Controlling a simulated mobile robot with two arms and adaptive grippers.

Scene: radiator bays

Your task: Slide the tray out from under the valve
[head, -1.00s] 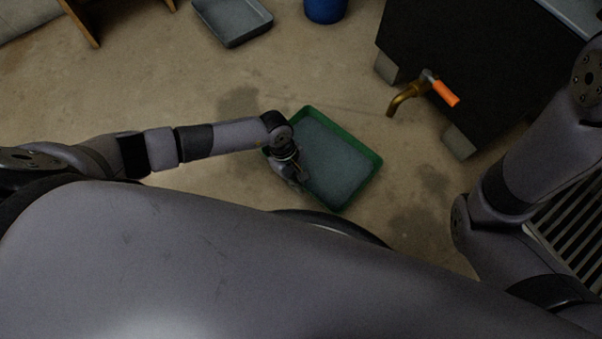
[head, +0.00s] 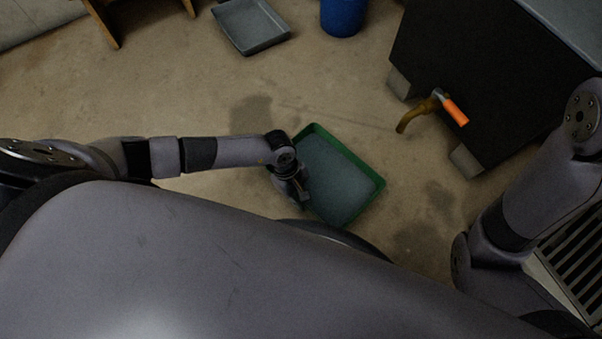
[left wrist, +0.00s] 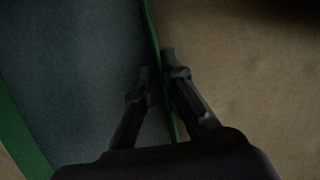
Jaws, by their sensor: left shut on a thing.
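The green-rimmed tray (head: 357,160) lies on the floor in the middle of the head view, with a flat grey-blue inside. Its near edge is partly hidden by my body. The brass valve (head: 414,114) with an orange handle sticks out of the dark box, up and right of the tray. From above, the tray is clear of the spout. My left gripper (head: 296,194) is shut on the tray's left rim. In the left wrist view its fingers (left wrist: 157,77) stand either side of the green rim (left wrist: 151,32). My right gripper is out of view.
The dark box (head: 480,70) stands on grey blocks (head: 466,160) at the right. A grey tray (head: 250,26), a blue container (head: 342,16) and a wooden stand (head: 104,24) are at the back. A slatted grate (head: 578,262) is at the lower right. Stained bare floor surrounds the green tray.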

